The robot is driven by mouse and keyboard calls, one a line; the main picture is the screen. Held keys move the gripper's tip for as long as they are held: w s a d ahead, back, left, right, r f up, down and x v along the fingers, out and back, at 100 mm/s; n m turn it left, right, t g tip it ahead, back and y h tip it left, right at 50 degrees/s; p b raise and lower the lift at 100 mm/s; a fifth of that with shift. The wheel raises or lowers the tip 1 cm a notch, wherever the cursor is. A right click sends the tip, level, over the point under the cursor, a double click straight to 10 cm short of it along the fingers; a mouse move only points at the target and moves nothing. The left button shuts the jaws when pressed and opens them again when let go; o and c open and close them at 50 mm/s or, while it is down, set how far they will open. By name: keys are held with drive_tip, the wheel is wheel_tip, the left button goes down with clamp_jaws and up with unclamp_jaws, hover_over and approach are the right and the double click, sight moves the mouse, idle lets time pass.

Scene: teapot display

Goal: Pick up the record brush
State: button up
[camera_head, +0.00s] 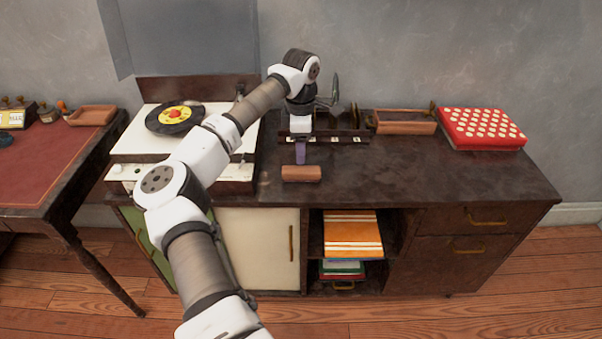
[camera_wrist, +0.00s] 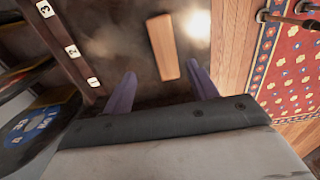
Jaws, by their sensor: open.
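The record brush looks to be the small brown wooden block (camera_head: 301,173) lying on the dark cabinet top near its front edge. It also shows in the wrist view (camera_wrist: 162,47), ahead of my fingers and slightly right of the middle between them. My gripper (camera_head: 300,152) points down just behind the block, as seen from the head camera. In the wrist view the two purple fingers of my gripper (camera_wrist: 158,88) are spread apart, with nothing between them. The block appears apart from both fingers.
A record player (camera_head: 197,145) with a record stands left on the cabinet (camera_head: 400,180). Behind my gripper is a dark rack with number tags (camera_head: 345,138). A wooden box (camera_head: 405,122) and a red dotted case (camera_head: 482,128) stand right. The cabinet top's right front is clear.

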sight(300, 169)
wheel_tip(300, 169, down, 3)
drive_tip(key=shift+r, duration=0.1)
drive_tip(key=shift+s+a+f+p, duration=0.15)
drive_tip(key=shift+f+p, duration=0.15)
drive_tip(key=shift+f, duration=0.55)
drive_tip(key=shift+s+d+f+p, duration=0.15)
drive_tip(key=shift+f+p, duration=0.15)
drive_tip(key=shift+f, duration=0.6)
drive_tip(key=shift+s+a+f+p, duration=0.15)
drive_tip(key=shift+f+p, duration=0.15)
drive_tip(key=shift+f, duration=0.55)
drive_tip(key=c, duration=1.1)
